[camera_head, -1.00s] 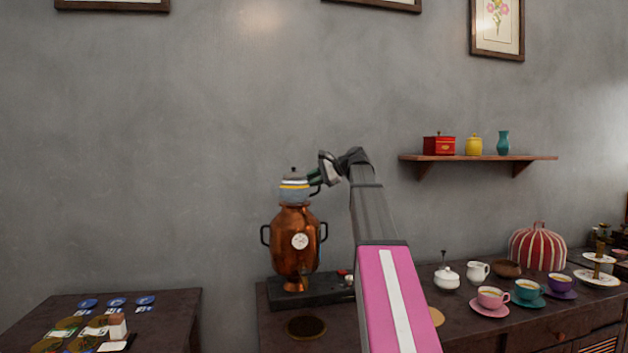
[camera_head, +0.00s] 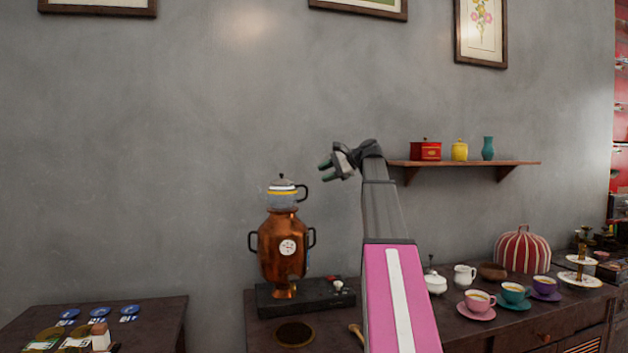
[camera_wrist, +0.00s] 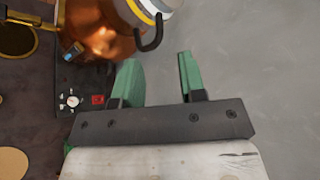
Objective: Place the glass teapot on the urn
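The glass teapot (camera_head: 282,194), with white and yellow bands, a dark lid and a dark handle on its right, sits upright on top of the copper urn (camera_head: 281,246). My gripper (camera_head: 323,172) is to the right of the teapot and a little above it, apart from it. In the wrist view my gripper (camera_wrist: 158,78) has its two green fingers spread with nothing between them. The teapot's lower part and handle (camera_wrist: 150,30) show at the top of that view, beyond the left finger, with the urn (camera_wrist: 95,30) beneath.
The urn stands on a black base (camera_head: 305,297) on a dark sideboard (camera_head: 510,325). A wall shelf (camera_head: 465,164) with a red box, yellow jar and teal vase is right of my gripper. Cups and a striped cosy (camera_head: 523,249) stand at right. A separate table (camera_head: 150,325) is at left.

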